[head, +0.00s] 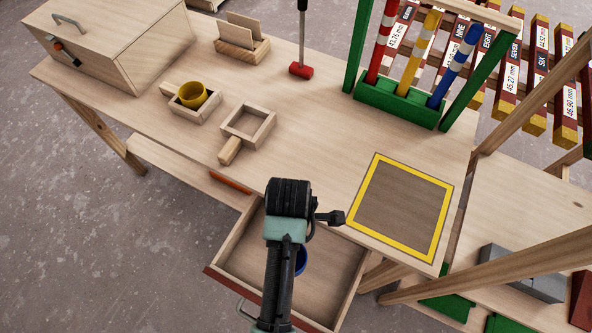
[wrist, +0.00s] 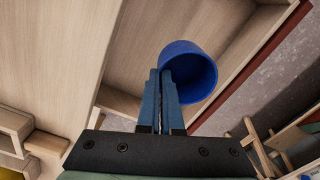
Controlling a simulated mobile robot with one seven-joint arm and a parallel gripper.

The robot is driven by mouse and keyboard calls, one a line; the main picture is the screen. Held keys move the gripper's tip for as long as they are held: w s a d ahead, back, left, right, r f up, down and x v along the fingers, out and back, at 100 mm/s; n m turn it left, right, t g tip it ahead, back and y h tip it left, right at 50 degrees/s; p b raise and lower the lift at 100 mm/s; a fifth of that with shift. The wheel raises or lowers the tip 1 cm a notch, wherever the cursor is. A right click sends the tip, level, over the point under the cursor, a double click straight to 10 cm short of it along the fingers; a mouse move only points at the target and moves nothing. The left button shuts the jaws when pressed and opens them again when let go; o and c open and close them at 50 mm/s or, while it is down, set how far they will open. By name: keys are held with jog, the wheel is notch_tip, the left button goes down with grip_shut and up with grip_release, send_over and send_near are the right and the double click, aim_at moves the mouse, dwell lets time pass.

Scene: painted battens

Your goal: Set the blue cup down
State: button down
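The blue cup (wrist: 195,75) is at the fingertips of my gripper (wrist: 161,72) in the wrist view, with its open mouth toward the camera. The two blue fingers are close together on the left side of its rim, one inside the cup and one outside. In the head view only a sliver of the blue cup (head: 301,260) shows beside my arm, over the open drawer (head: 340,280). My arm hides the rest of it and the fingertips. I cannot tell whether the cup touches the drawer floor.
A yellow-framed square (head: 405,205) lies clear on the tabletop. A yellow cup (head: 192,95) sits in a small wooden tray, beside an empty tray (head: 247,128). A red hammer (head: 301,70), a green rack (head: 400,104) with coloured rods and a wooden box (head: 110,45) stand farther back.

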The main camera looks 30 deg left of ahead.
jog(key=shift+f+b, duration=0.3)
jog(key=shift+f, duration=3.25)
jog(key=shift+f, duration=0.15)
jog(key=c, duration=1.1)
grip_release()
